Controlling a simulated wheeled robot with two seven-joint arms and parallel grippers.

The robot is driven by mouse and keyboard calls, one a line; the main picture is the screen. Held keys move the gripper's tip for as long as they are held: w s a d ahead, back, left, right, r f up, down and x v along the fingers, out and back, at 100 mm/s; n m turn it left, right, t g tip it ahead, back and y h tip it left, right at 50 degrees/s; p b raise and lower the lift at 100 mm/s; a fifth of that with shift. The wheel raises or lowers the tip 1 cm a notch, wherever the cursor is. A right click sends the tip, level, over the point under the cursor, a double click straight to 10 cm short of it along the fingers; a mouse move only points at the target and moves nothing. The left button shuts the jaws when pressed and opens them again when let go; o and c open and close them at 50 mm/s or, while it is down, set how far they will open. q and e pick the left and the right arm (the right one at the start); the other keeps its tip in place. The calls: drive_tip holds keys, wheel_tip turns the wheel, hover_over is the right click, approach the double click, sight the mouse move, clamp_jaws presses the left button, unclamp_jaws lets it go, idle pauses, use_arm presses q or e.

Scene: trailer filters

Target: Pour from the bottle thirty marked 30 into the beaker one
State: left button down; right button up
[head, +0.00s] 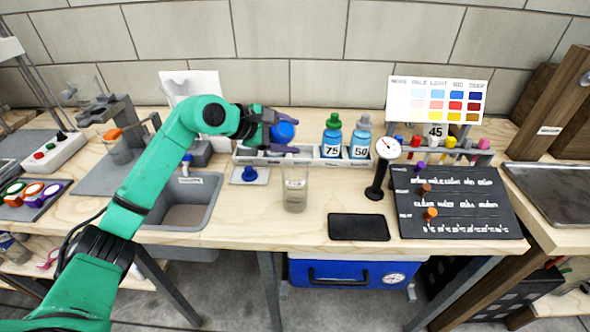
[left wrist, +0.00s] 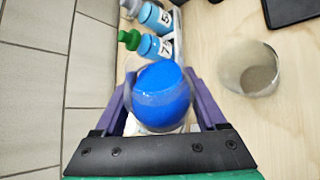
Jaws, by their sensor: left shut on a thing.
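My left gripper (head: 272,128) is shut on a clear bottle of blue liquid (head: 284,132), held above the white bottle rack. No cap shows on this bottle, and its number is not visible. In the left wrist view the bottle (left wrist: 160,92) sits between the purple fingers of my left gripper (left wrist: 160,98). A clear glass beaker (head: 295,190) stands upright on the table, in front of the rack and below the bottle; it also shows in the left wrist view (left wrist: 250,70). The bottle and beaker are apart. My right gripper is not in view.
The rack (head: 305,155) holds a green-capped bottle 75 (head: 332,138) and a grey-capped bottle 50 (head: 361,138). A blue cap (head: 249,174) lies left of the beaker. A dial gauge (head: 382,165), a black slab (head: 358,227) and a grey basin (head: 185,212) stand nearby.

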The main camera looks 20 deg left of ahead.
use_arm(q)
drive_tip(key=shift+s+d+r, duration=0.15)
drive_tip(key=shift+r, duration=0.05)
drive_tip(key=shift+w+f, duration=0.2)
drive_tip(key=shift+w, duration=0.1)
drive_tip(key=shift+s+m+t+b, duration=0.25)
drive_tip(key=shift+m+t+b, duration=0.05)
drive_tip(key=shift+b, duration=0.1)
drive_tip(key=shift+w+a+f+y, duration=0.15)
drive_tip(key=shift+w+a+y, duration=0.1)
drive_tip(key=shift+w+y, duration=0.05)
drive_tip(key=shift+s, duration=0.1)
drive_tip(key=shift+s+d+b, duration=0.1)
drive_tip(key=shift+b, duration=0.2)
